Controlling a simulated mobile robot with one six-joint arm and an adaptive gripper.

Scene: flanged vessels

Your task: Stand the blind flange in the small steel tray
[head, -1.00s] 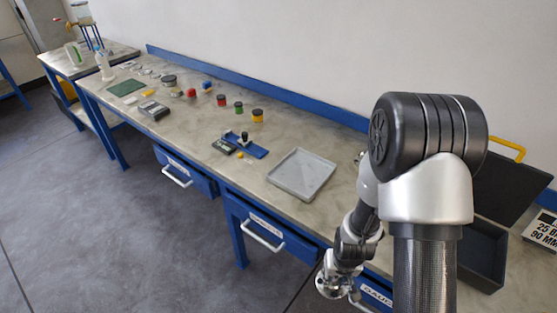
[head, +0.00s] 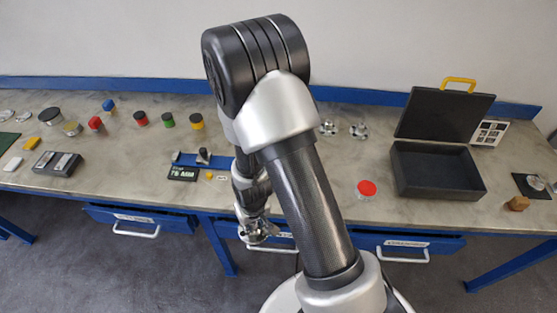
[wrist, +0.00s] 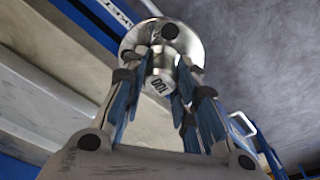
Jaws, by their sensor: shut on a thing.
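My gripper (head: 258,236) hangs in front of the bench's front edge, near the drawers, in the head view. In the wrist view my gripper (wrist: 160,95) is shut on a round, shiny steel flange (wrist: 188,42), the blind flange. Its face carries a dark mark that looks like "100" and at least one dark hole shows near its rim. The fingers cover part of it. The small steel tray does not show in the head view now; my arm covers the part of the bench right of the blue stand.
Two small steel parts (head: 359,130) stand at the back of the bench. A red-topped jar (head: 367,189) and an open black case (head: 436,172) are to the right. A blue stand (head: 196,160) and a dark display box (head: 183,174) are to the left. Drawer handles (head: 136,231) stick out in front.

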